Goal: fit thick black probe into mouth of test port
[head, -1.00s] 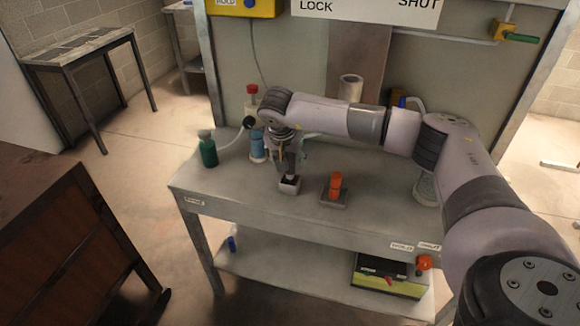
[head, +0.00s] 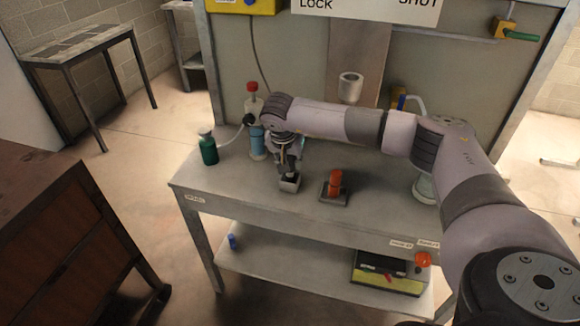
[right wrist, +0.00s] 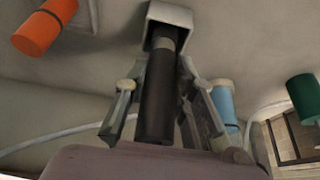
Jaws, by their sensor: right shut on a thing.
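The thick black probe (right wrist: 157,100) stands between the fingers of my right gripper (right wrist: 162,88) in the right wrist view. The gripper is shut on it. The probe's narrower grey end reaches into the opening of a small square grey block (right wrist: 170,14). In the head view this block (head: 289,184) sits on the bench, with my right gripper (head: 287,160) pointing down just above it. How deep the probe sits is hidden. A pale round open cup (head: 350,88) on the brown back panel may be the test port; I cannot tell for sure. My left gripper is not in view.
A blue-bodied cylinder (head: 257,143) with a hose and a green bottle (head: 208,149) stand to the left. The bench's (head: 240,188) front left is clear.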

